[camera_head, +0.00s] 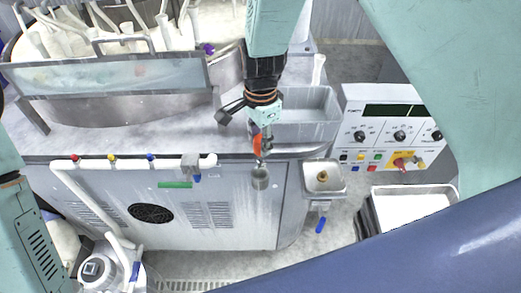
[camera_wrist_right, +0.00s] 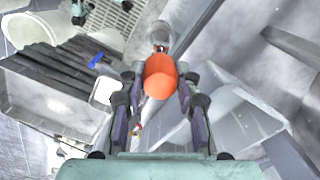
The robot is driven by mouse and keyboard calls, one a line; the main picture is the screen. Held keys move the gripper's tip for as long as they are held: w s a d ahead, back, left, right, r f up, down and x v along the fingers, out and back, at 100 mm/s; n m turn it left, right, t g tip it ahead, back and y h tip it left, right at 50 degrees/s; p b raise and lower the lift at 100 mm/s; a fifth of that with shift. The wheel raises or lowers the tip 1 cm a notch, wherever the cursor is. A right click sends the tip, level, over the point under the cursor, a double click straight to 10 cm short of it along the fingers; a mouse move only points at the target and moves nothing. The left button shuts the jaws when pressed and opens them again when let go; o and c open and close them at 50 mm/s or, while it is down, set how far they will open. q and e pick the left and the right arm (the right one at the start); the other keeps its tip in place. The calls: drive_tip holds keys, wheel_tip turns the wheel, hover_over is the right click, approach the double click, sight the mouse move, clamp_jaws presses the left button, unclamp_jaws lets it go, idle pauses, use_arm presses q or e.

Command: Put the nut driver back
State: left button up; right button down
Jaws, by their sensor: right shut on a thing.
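The nut driver has an orange handle (camera_head: 257,142), which also shows in the wrist view (camera_wrist_right: 160,78). My right gripper (camera_head: 262,130) is shut on this handle; in the wrist view its fingers (camera_wrist_right: 158,95) lie on either side of it. The metal shaft points down in the head view, toward a small grey cup (camera_head: 260,180) on the front of the polishing bench. The cup's rim shows beyond the shaft in the wrist view (camera_wrist_right: 158,31). I cannot tell whether the tip is inside the cup or above it. My left gripper is out of view.
A grey sink basin (camera_head: 305,130) lies behind the gripper on the bench. A white pipe with coloured valves (camera_head: 130,163) runs along the front at left. A small metal tray with a brass part (camera_head: 323,177) stands right of the cup. A control panel (camera_head: 385,140) is farther right.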

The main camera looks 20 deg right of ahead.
sight(259, 150)
wheel_tip(259, 150, down, 3)
drive_tip(key=shift+a+r+b, duration=0.1)
drive_tip(key=shift+b, duration=0.85)
drive_tip(key=shift+r, duration=0.1)
drive_tip(key=shift+f, duration=0.25)
drive_tip(key=shift+f, duration=0.1)
drive_tip(key=shift+f, duration=0.25)
drive_tip(key=c, duration=1.4)
unclamp_jaws()
drive_tip(key=o, duration=0.4)
drive_tip(key=shift+o, duration=0.2)
drive_tip(key=shift+r, duration=0.1)
